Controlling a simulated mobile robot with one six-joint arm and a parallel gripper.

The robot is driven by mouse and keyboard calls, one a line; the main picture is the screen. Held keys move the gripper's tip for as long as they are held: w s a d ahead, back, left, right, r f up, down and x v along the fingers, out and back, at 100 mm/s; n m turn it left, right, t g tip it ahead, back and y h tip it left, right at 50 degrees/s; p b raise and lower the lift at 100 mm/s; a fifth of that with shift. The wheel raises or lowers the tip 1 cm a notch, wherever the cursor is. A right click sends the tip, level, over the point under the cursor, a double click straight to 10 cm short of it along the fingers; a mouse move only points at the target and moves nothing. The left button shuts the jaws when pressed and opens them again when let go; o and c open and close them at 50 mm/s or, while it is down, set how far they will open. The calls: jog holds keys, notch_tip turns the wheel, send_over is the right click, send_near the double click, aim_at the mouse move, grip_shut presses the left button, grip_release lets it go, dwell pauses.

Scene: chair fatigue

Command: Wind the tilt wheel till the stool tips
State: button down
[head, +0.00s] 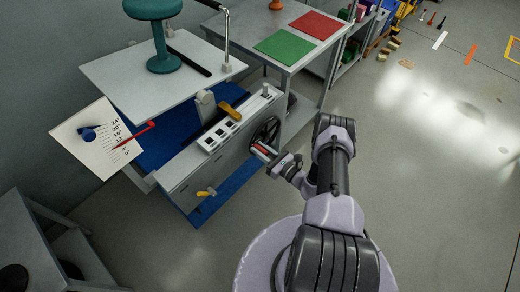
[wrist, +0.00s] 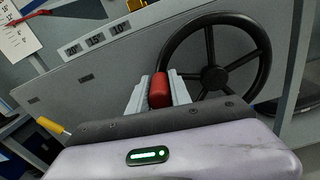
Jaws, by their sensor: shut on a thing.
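The tilt wheel (wrist: 214,76) is a black spoked handwheel on the side of the grey machine; it also shows in the head view (head: 266,131). Its red handle (wrist: 160,90) is at the rim's left side in the wrist view. My gripper (wrist: 158,92) is shut on the red handle, one pale finger on each side. In the head view my gripper (head: 264,152) is at the wheel's lower part. The teal stool (head: 164,62) stands upright on the pale tilt platform (head: 120,78). A scale board (head: 95,148) with degree marks and a red pointer (head: 138,134) is at the left.
A yellow-handled lever (head: 207,192) is on the machine's front panel. Labelled blocks (head: 219,135) and an orange-yellow lever (head: 231,111) are on its top. A table with green (head: 285,47) and red mats stands behind.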

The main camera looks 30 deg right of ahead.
dwell(0.4)
jog(key=shift+w+d+r+m+b, duration=0.1)
jog(key=shift+d+r+m+b, duration=0.15)
jog(key=shift+r+m, duration=0.3)
jog(key=shift+w+d+r+m+b, duration=0.1)
jog(key=shift+d+r+m+b, duration=0.15)
jog(key=shift+m, duration=0.5)
jog(key=c, duration=1.2)
grip_release()
jog(key=shift+r, duration=0.1)
jog(key=p+v, duration=0.3)
jog(key=v, duration=1.4)
jog(key=shift+s+p, duration=0.25)
jog(key=shift+p, duration=0.1)
